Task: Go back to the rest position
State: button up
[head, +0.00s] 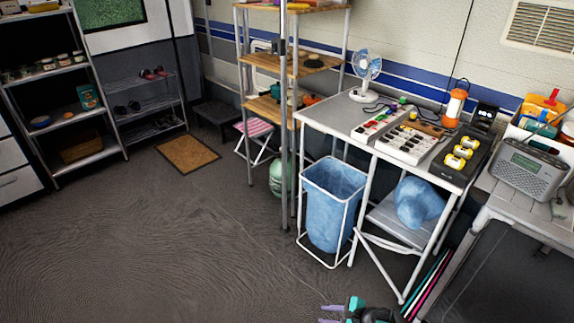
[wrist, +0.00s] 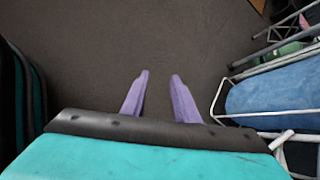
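My gripper (wrist: 158,80) shows in the wrist view with its two purple fingers apart and nothing between them. Bare dark floor lies beyond the fingertips. In the head view my gripper (head: 325,314) is low at the bottom edge, with its purple fingers pointing left. It is in front of the table and apart from the bin frame. Most of the arm is cut off by the bottom edge.
A white-framed bin with a blue bag (head: 333,205) stands close by; the bag also shows in the wrist view (wrist: 280,92). A table (head: 345,122) bears a fan and gadgets. A folding chair (head: 390,216) stands under it. The floor (head: 130,240) at left is clear.

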jog(key=s+a+r+n+g+h+p, duration=0.2)
jog(key=s+a+n+g+p, duration=0.5)
jog(key=s+n, duration=0.4)
jog(key=s+d+n+g+h, duration=0.3)
jog(key=s+d+n+h, duration=0.2)
jog(key=s+d+n, duration=0.4)
jog(key=shift+s+d+r+g+b, duration=0.3)
jog(key=shift+s+g, duration=0.05)
jog(key=shift+g, duration=0.05)
